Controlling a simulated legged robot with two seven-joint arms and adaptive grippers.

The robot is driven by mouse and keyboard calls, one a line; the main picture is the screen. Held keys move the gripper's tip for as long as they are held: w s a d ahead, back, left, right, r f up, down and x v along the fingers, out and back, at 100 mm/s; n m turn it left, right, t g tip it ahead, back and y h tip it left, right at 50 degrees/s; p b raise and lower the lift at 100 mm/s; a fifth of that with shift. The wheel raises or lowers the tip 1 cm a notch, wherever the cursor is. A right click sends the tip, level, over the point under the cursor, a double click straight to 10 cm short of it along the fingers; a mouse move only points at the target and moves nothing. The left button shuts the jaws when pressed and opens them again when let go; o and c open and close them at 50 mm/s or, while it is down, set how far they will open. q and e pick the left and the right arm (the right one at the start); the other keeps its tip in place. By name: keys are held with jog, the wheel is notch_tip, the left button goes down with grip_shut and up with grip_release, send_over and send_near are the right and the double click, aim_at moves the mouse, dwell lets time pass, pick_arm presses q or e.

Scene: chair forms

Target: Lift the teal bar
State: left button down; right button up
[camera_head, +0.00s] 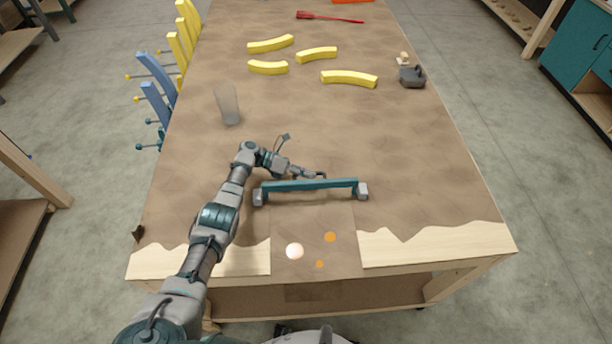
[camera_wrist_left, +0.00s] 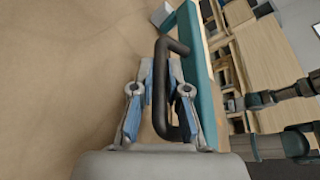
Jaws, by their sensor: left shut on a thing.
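The teal bar (camera_head: 310,185) lies level across the near middle of the table, with a grey block (camera_head: 258,197) at its left end and another (camera_head: 362,190) at its right end. My left gripper (camera_head: 312,174) is at the bar's far side, near its middle. In the left wrist view my left gripper (camera_wrist_left: 160,92) is shut on a dark handle (camera_wrist_left: 163,75), with a finger on each side of it. The handle runs alongside the teal bar (camera_wrist_left: 205,85) there. I cannot tell whether the end blocks touch the table. My right gripper is not in view.
Several yellow curved pieces (camera_head: 348,79) lie farther back, with a red brush (camera_head: 330,17) beyond. A translucent grey form (camera_head: 228,103) stands left of centre. A dark grey object (camera_head: 411,77) is near the right edge.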

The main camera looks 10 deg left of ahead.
pick_arm(q)
jog(key=shift+w+r, duration=0.2)
jog(key=shift+r, duration=0.05)
jog(key=c, duration=1.4)
grip_release()
jog(key=shift+o, duration=1.1)
jog(key=shift+d+f, duration=0.1)
jog(key=shift+f, duration=0.1)
jog(key=shift+w+f, duration=0.1)
jog(key=shift+w, duration=0.05)
jog(key=shift+r, duration=0.4)
notch_tip(320, 180, up, 9)
